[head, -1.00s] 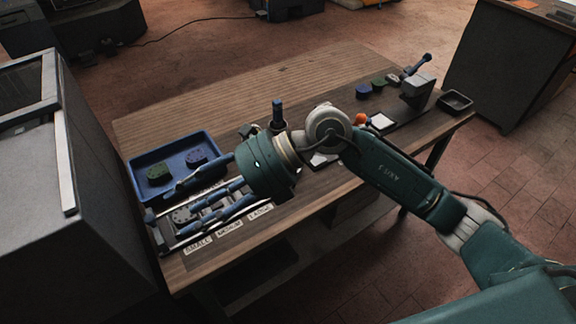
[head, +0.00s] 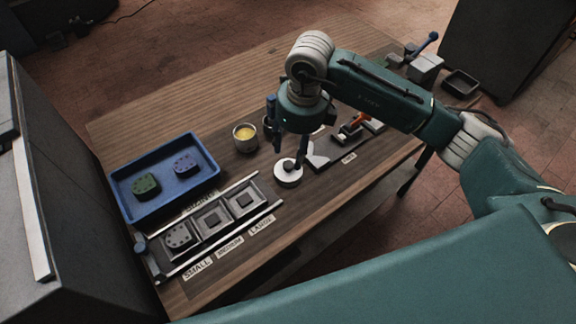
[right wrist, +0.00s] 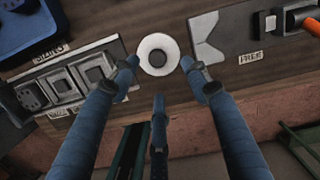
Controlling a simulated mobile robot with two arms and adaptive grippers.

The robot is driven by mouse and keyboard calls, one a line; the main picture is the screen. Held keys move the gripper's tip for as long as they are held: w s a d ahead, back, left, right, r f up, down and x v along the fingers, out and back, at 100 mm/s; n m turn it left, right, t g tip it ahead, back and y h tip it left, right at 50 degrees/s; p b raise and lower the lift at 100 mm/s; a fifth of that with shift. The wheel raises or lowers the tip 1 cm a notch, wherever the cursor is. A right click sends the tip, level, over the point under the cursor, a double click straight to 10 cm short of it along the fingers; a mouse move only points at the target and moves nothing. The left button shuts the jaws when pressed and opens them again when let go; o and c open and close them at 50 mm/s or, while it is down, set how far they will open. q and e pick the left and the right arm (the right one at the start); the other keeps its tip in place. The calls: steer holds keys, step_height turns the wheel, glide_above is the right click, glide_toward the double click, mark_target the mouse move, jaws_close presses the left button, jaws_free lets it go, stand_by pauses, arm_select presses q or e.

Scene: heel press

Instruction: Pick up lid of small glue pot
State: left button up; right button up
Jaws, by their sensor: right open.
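The lid (head: 288,179) is a white disc with a dark knob, on the wooden table in front of the open glue pot (head: 245,138), which shows yellow inside. The right gripper (head: 287,153) is open and points down over the lid; one finger partly hides its knob in the head view. In the right wrist view, the lid (right wrist: 145,48) shows whole, just beyond the open, empty right gripper (right wrist: 160,78). I cannot tell whether any finger touches it. My left gripper is not in view.
A blue tray (head: 122,183) with green and purple pieces is at left. The sizing tray (head: 190,247) with SMALL, MEDIUM and LARGE labels lies in front of it. An orange-handled tool (head: 358,121) and a grey vise (head: 425,68) stand to the right.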

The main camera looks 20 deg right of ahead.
mark_target(288, 164)
steer(key=shift+w+f, duration=0.1)
steer(key=shift+f, duration=0.3)
steer(key=shift+w+a+f, duration=0.1)
steer(key=shift+w+f, duration=0.05)
steer(key=shift+f, duration=0.2)
steer(key=f, duration=0.1)
steer(key=f+p, duration=0.1)
steer(key=f, duration=0.1)
steer(key=f+p, duration=0.1)
steer(key=shift+w+a+f, duration=0.15)
steer(key=shift+a, duration=0.15)
steer(key=shift+w+f, duration=0.1)
steer(key=shift+f, duration=0.15)
steer(key=shift+c, duration=1.3)
steer(key=c, duration=0.7)
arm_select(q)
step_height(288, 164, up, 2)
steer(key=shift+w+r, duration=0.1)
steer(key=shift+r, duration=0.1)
